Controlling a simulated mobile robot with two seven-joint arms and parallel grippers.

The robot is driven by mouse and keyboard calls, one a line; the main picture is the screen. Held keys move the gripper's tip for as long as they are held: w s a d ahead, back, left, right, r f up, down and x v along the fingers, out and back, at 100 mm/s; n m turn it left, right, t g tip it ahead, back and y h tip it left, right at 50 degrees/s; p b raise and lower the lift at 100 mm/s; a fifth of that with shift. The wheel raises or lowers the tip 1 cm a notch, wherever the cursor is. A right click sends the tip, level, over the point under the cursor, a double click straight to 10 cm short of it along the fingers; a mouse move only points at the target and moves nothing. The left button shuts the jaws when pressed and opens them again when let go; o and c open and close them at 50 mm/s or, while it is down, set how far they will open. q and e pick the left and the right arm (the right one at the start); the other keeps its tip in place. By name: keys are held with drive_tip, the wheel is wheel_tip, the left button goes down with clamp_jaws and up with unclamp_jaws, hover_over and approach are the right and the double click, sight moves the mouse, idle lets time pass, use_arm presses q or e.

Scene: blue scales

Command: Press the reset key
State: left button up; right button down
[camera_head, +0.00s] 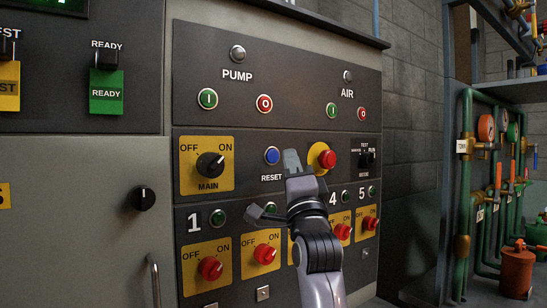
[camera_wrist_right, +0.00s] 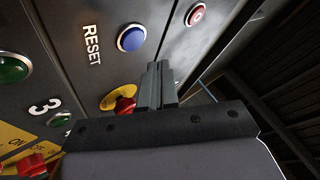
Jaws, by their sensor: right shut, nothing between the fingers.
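The reset key is a round blue button (camera_head: 272,155) on the dark panel, with the word RESET below it in the head view. It also shows in the right wrist view (camera_wrist_right: 131,39), above and left of the fingertips. My right gripper (camera_head: 292,160) is shut and empty. Its fingertips are just right of the blue button in the head view, and a gap shows between them and the button in the right wrist view (camera_wrist_right: 156,70). The button face is uncovered. My left gripper is not in view.
A red emergency-type knob on a yellow disc (camera_head: 326,158) sits close to the right of my gripper. The yellow MAIN switch (camera_head: 210,166) is to the left. Red rotary switches (camera_head: 265,254) are below. Green pipes (camera_head: 466,200) stand at the far right.

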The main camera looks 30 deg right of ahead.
drive_tip(key=shift+w, duration=1)
drive_tip(key=shift+w+a+y, duration=0.1)
drive_tip(key=shift+w+y, duration=0.1)
drive_tip(key=shift+y, duration=0.1)
idle(1.1)
drive_tip(key=shift+w+p, duration=0.2)
drive_tip(key=shift+p, duration=0.1)
drive_tip(key=shift+w, duration=0.4)
idle(0.5)
idle(0.3)
drive_tip(key=shift+s, duration=0.8)
